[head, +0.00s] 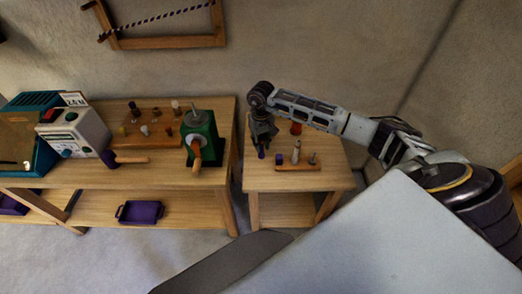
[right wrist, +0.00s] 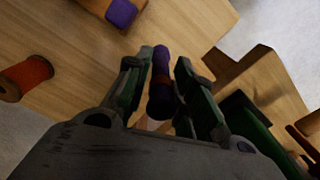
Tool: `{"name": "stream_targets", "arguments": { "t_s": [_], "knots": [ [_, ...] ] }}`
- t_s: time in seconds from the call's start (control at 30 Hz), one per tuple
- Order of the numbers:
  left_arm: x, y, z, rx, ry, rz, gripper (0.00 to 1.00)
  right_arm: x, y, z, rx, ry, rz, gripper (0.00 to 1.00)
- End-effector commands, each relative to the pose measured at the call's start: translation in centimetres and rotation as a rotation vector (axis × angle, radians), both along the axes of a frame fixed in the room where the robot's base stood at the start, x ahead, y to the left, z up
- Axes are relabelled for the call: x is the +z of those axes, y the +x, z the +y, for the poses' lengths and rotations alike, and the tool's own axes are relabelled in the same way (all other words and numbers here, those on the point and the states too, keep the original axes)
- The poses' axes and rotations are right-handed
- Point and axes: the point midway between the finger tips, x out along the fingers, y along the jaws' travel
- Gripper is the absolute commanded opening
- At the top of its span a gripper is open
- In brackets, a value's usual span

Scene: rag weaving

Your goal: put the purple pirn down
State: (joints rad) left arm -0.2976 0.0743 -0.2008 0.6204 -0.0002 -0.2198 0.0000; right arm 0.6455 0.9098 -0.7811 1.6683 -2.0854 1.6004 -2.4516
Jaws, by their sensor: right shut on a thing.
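My right gripper (head: 262,142) is shut on the purple pirn (right wrist: 160,88), at the left side of the small wooden table (head: 318,182). The pirn lies between the two fingers in the right wrist view, with an orange-brown band across it. In the head view only its purple end (head: 262,154) shows below the fingers. I cannot tell whether it touches the tabletop. A wooden rack (head: 298,168) with upright pegs stands just right of the gripper. A small purple block (right wrist: 121,13) sits on wood ahead in the right wrist view. My left gripper is not in view.
A red-orange spool (right wrist: 25,78) stands at the back of the small table. Left of a narrow gap is a larger workbench (head: 222,176) with a green winder (head: 202,130), a peg board (head: 150,138) and a grey box (head: 75,132). The small table's right side is clear.

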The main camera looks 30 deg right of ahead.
Motion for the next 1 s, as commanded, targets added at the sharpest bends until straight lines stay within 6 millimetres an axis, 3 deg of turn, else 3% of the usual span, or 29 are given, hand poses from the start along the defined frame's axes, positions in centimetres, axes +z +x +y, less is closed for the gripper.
{"name": "stream_targets", "arguments": {
  "t_s": [0.5, 0.83, 1.0],
  "knots": [
    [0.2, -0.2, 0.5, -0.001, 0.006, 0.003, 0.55, -1.1, 0.0, 0.0, 0.001, 0.001, 0.0, 0.0],
    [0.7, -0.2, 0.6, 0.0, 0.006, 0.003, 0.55, -4.1, 0.0, 0.1, 0.0, 0.002, 0.001, 0.0],
    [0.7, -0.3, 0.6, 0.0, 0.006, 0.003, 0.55, -4.6, 0.0, 0.0, 0.001, 0.0, -0.002, 0.0]
  ]
}}
